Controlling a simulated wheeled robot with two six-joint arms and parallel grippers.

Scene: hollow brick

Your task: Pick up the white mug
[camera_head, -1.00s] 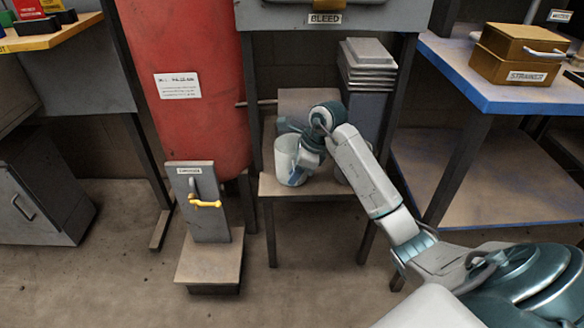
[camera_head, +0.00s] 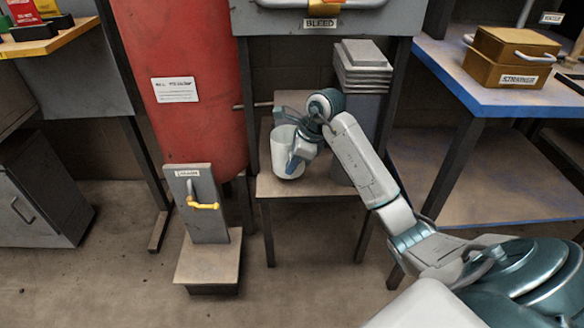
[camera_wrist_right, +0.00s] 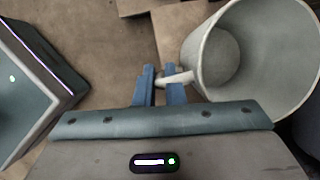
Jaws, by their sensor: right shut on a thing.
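The white mug (camera_head: 286,153) is over the left part of the low table (camera_head: 310,185) under the BLEED panel. It is slightly tilted and seems to hang a little above the tabletop. In the right wrist view the mug (camera_wrist_right: 262,62) is at the upper right, its open mouth showing an empty inside. My right gripper (camera_head: 296,148) is at the mug's right side. In the wrist view its blue fingers (camera_wrist_right: 164,82) are shut on the mug's handle (camera_wrist_right: 178,79). My left gripper is not in view.
A stack of grey trays (camera_head: 365,60) stands behind my right arm. The red tank (camera_head: 185,90) is left of the table, with a stand with a yellow handle (camera_head: 203,206) before it. A blue-edged bench (camera_head: 490,100) with brown boxes (camera_head: 510,60) is at the right.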

